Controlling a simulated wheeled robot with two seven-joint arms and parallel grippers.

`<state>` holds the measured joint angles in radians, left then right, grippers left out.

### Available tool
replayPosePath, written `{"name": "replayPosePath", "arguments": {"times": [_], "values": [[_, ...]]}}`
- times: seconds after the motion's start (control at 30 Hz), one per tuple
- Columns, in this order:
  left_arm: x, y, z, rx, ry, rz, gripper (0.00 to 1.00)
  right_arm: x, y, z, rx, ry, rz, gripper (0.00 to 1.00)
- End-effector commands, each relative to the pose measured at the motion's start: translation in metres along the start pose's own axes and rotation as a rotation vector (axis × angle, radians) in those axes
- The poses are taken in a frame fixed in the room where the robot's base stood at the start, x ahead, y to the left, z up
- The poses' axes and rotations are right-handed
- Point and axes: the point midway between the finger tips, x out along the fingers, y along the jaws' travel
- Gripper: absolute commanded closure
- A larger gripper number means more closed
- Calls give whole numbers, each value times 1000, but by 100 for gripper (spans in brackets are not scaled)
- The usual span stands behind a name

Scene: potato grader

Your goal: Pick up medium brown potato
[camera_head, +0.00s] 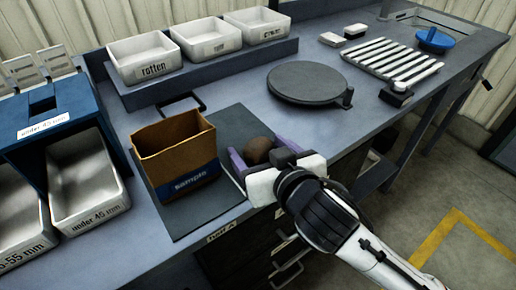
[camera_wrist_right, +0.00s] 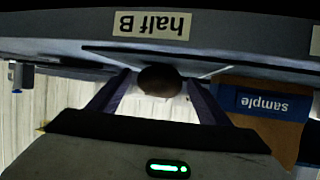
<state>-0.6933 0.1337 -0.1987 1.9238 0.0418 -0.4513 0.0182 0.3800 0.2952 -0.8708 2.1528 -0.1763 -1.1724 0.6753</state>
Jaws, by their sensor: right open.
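A brown potato (camera_head: 258,150) lies on the dark mat (camera_head: 229,119), to the right of the paper sample bag. My right gripper (camera_head: 262,156) is open, with one purple finger on each side of the potato. In the right wrist view the potato (camera_wrist_right: 159,81) shows dark between the two spread fingertips (camera_wrist_right: 158,88). I cannot tell whether either finger touches it. The potato's lower part is hidden behind the gripper in the head view. My left gripper is in neither view.
The brown sample bag (camera_head: 174,142) stands open just left of the gripper. Behind are white bins labelled rotten (camera_head: 144,58) and others on a raised shelf. A round dark plate (camera_head: 306,82) and a slatted rack (camera_head: 392,60) stand to the right. A blue grader (camera_head: 58,112) stands at left.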

Motion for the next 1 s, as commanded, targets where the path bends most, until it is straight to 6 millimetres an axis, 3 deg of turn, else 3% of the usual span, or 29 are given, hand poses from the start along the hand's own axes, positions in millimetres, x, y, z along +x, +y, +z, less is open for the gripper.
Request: {"name": "replayPosePath", "arguments": {"times": [0.3,0.57,0.83,1.0], "values": [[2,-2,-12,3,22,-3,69,8,0,0,0,1,-1,28],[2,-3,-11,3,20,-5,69,7,0,0,0,0,0,72],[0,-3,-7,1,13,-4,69,6,0,-4,1,2,0,73],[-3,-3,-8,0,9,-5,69,-4,0,-28,3,8,-2,73]]}}
